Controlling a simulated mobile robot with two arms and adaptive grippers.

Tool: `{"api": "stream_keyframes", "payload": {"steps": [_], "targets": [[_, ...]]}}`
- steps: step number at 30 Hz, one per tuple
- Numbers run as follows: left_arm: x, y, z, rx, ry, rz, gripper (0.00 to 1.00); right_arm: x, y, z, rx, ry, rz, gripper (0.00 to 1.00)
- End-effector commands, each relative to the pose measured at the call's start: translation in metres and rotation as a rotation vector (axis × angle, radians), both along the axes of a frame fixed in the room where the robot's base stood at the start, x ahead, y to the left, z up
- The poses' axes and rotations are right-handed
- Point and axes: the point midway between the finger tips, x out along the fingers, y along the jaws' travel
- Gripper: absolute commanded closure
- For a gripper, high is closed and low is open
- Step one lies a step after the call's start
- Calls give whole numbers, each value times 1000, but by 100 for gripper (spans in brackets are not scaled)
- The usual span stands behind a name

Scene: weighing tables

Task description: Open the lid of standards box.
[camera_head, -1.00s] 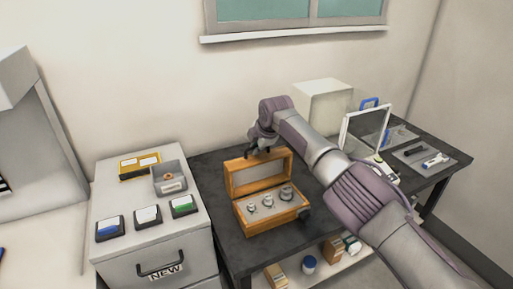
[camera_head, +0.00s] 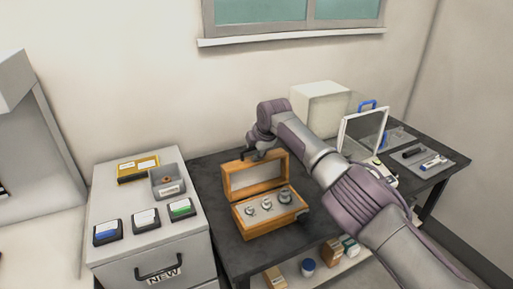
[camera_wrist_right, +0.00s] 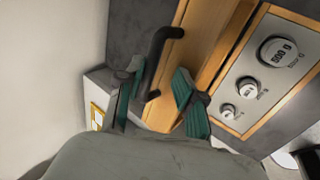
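The standards box (camera_head: 270,226) is a wooden case on the dark table, and its lid (camera_head: 256,177) stands raised at the back. Several metal weights sit in its grey insert, and the insert (camera_wrist_right: 262,83) also shows in the right wrist view. My right gripper (camera_head: 258,152) is at the lid's top edge. In the right wrist view my right gripper (camera_wrist_right: 160,78) has its two green-padded fingers apart, with the lid's black handle (camera_wrist_right: 158,58) between them. A gap shows beside the handle. My left gripper is out of view.
A grey cabinet (camera_head: 160,240) with label cards, a yellow box and a small grey bin stands left of the table. A balance with a glass shield (camera_head: 362,133), a white block (camera_head: 320,108) and a tool tray (camera_head: 428,165) are to the right. Bottles and boxes fill the lower shelf.

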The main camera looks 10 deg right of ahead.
Motion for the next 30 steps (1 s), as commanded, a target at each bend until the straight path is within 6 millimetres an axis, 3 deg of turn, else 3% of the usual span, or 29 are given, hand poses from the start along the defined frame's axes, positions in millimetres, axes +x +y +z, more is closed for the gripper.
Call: {"api": "stream_keyframes", "payload": {"steps": [11,22,30], "targets": [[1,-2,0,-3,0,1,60,-16,-7,26,-1,-3,1,63],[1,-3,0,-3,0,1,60,-51,-19,87,1,-3,1,63],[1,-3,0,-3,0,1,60,-60,-22,101,0,0,0,63]]}}
